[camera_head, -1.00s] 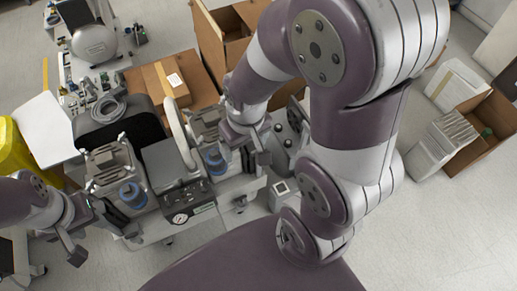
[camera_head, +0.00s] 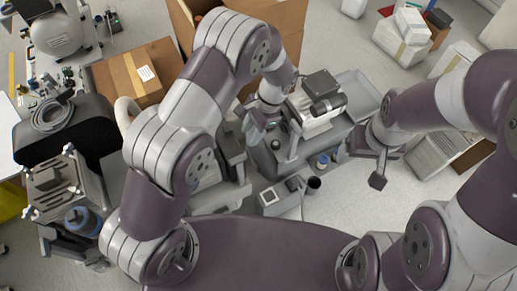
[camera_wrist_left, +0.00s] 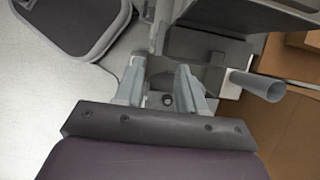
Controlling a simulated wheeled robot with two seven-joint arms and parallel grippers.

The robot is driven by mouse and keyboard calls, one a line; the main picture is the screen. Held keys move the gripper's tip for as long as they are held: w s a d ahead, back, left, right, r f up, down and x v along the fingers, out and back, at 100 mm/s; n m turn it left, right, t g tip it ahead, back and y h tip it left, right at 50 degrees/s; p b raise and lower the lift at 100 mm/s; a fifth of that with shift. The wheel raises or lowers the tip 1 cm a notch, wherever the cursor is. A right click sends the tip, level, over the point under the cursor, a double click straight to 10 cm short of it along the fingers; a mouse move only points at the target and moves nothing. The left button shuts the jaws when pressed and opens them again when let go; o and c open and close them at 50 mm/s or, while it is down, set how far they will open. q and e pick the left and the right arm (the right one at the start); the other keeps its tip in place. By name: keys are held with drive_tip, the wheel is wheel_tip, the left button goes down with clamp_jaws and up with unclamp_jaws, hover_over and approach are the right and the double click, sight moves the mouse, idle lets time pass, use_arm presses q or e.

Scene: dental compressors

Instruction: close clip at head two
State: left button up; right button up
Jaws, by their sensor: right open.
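My left arm reaches across the middle of the head view, and its gripper (camera_head: 262,122) is low beside the left side of a grey compressor head (camera_head: 318,105). In the left wrist view the left fingers (camera_wrist_left: 163,82) stand apart, with grey machine parts behind the gap. I cannot tell whether they touch anything. My right gripper (camera_head: 376,165) is open and empty, over the floor right of that head. Another metal head (camera_head: 58,188) with a blue cylinder (camera_head: 84,217) stands at the left. My left arm hides the middle of the machine. No clip can be made out clearly, nor which head is two.
A brown box (camera_head: 130,75) and a taller open carton (camera_head: 190,25) stand behind the machine. A coiled grey hose (camera_head: 50,115) lies at the left. White and brown boxes (camera_head: 405,35) stand at the back right. Open floor (camera_head: 330,215) lies at the front right.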

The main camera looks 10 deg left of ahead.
sight(238, 157)
use_arm(q)
drive_tip(key=b+x, duration=0.1)
drive_tip(key=x, duration=1)
drive_tip(key=shift+a+f, duration=0.1)
drive_tip(key=shift+c, duration=0.3)
clamp_jaws()
